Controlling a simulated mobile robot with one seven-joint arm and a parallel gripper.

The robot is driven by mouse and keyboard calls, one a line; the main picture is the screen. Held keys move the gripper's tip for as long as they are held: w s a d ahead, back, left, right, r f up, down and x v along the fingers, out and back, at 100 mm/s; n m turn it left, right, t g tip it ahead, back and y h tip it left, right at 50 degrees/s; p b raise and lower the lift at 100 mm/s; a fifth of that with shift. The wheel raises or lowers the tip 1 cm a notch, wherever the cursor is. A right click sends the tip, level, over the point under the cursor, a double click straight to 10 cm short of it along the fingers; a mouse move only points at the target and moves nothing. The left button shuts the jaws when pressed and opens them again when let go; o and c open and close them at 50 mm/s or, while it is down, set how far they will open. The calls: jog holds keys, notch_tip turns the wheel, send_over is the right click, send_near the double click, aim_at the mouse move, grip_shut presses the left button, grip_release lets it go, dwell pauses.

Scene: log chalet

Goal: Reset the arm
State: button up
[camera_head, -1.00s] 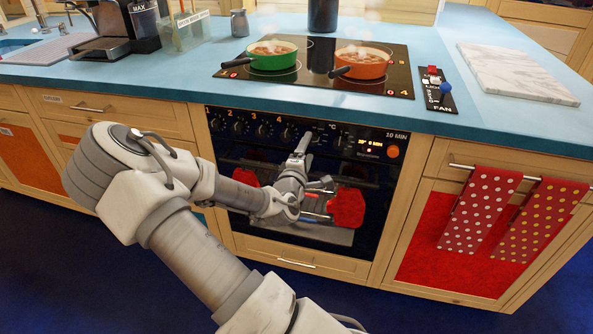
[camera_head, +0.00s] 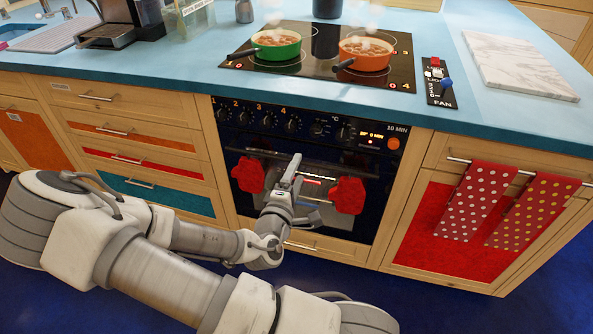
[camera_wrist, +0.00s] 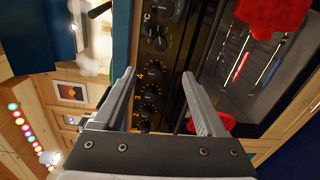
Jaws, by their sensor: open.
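My gripper (camera_head: 292,178) is in front of the oven door (camera_head: 338,222) in the head view, between two red oven mitts that hang on the door's handle. In the wrist view my gripper (camera_wrist: 158,82) has its two fingers spread apart with nothing between them. Beyond the fingers are the oven's dark control panel and its knobs (camera_wrist: 152,91). My arm is bent and reaches in from the lower left. The gap between my gripper and the oven door is hard to judge.
The blue counter (camera_head: 520,122) carries a green pot (camera_head: 276,44) and an orange pot (camera_head: 365,55) on the hob. Red mitts (camera_head: 348,195) hang from the oven handle. Dotted towels (camera_head: 476,200) hang at the right. The blue floor (camera_head: 430,305) is clear.

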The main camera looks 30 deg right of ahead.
dwell(0.4)
jog(key=a+f+m+g+y, duration=0.5)
jog(key=a+f+m+y, duration=0.1)
jog(key=a+f+m, duration=0.1)
jog(key=s+a+r+m+y, duration=0.2)
jog(key=a+r+y, duration=0.6)
jog(key=a+r, duration=0.5)
jog(key=s+f+p+v, duration=0.1)
jog(key=s+v, duration=0.1)
jog(key=v, duration=0.8)
jog(key=s+d+f+v, duration=0.1)
jog(key=s+v, duration=0.1)
jog(key=v, duration=0.8)
notch_tip(320, 180, up, 16)
jog(key=p, duration=1.7)
jog(key=shift+w+g+h, duration=0.3)
jog(key=shift+w+g, duration=0.05)
jog(key=shift+g, duration=0.05)
